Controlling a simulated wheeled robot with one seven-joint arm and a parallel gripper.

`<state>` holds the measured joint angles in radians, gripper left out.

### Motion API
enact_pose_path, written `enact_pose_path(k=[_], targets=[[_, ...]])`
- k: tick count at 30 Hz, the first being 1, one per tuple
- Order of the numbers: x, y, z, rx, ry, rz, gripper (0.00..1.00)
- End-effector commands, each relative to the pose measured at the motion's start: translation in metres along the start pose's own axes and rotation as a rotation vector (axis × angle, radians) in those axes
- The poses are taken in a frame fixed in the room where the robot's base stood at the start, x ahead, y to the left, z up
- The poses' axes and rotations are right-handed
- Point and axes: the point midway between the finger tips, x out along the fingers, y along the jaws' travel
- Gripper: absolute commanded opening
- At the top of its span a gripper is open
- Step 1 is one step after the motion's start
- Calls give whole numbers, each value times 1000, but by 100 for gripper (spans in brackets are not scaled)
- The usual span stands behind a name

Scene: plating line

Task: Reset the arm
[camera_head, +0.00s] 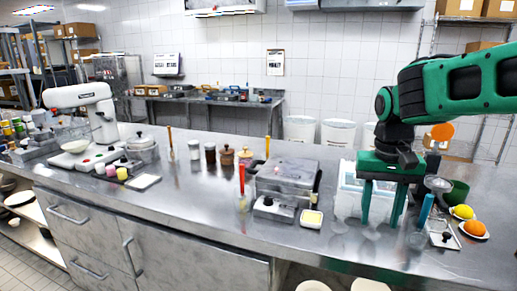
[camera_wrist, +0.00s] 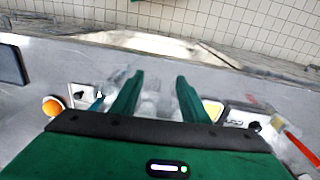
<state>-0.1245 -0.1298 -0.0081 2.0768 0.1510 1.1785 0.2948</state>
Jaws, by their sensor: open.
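My green arm (camera_head: 460,85) reaches in from the right in the head view. My gripper (camera_head: 382,218) points down over the right part of the steel counter, with its two green fingers apart and nothing held between them. In the wrist view my gripper (camera_wrist: 158,88) also shows two spread green fingers with the counter behind them. In the head view the fingers are in front of a clear, whitish container (camera_head: 347,197). Whether the fingertips touch anything cannot be told.
Right of my gripper are a blue-handled tool (camera_head: 426,210), a green bowl (camera_head: 457,192), a lemon (camera_head: 464,211) and an orange (camera_head: 475,228). Left are a steel box (camera_head: 287,178), a yellow dish (camera_head: 311,217) and a red-handled utensil (camera_head: 242,180). The counter's (camera_head: 205,215) front middle is clear.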

Motion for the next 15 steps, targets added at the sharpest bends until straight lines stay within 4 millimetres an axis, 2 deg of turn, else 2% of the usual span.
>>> enact_pose_path(k=[1,3,6,9,12,15], targets=[[7,33,14,38,-3,0,41],[19,72,35,80,-8,-2,41],[38,121,72,137,-16,-11,41],[58,154,110,184,-26,-25,41],[74,173,140,215,-32,-39,41],[85,183,159,232,-35,-50,41]])
